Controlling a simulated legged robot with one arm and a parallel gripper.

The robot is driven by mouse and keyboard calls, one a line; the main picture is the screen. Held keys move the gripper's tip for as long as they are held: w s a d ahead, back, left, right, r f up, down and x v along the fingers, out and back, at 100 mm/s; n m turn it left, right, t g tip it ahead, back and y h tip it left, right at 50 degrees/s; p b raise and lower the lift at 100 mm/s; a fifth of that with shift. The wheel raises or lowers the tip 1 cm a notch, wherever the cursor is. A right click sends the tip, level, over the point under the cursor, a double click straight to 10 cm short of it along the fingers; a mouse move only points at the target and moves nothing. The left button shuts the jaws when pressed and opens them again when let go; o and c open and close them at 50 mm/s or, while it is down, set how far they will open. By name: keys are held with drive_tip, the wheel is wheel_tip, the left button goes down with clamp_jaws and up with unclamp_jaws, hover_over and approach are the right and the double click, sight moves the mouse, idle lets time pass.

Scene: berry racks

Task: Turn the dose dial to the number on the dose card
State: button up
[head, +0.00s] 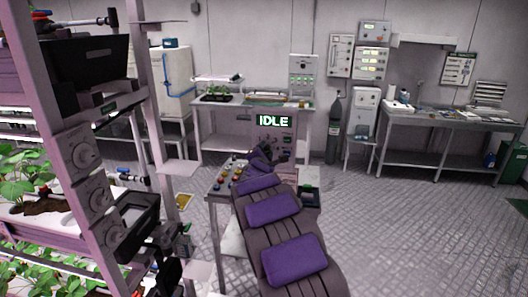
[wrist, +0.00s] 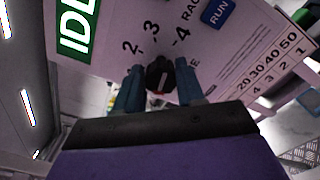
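In the wrist view a small black dial (wrist: 160,75) with a pale line on its face sits between the two teal fingers of my gripper (wrist: 159,82). The numbers 2, 3 and 4 are printed in an arc above it. The line points roughly upward; its exact number is hard to tell. The fingers flank the dial closely; I cannot tell whether they touch it. A printed card (wrist: 262,75) at the right shows 20, 30, 40, 50 above 4, 3, 2, 1. In the head view my gripper (head: 268,150) is at the panel, largely hiding the dial.
A green IDLE display (wrist: 76,25) and a blue RUN button (wrist: 217,12) are on the same panel. A stand with colored buttons (head: 232,176) is left of my arm. A plant rack (head: 75,190) fills the left. The floor (head: 400,225) at right is clear.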

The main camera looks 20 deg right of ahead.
drive_tip(key=shift+d+r, duration=0.1)
drive_tip(key=shift+d, duration=0.35)
drive_tip(key=shift+c, duration=2.6)
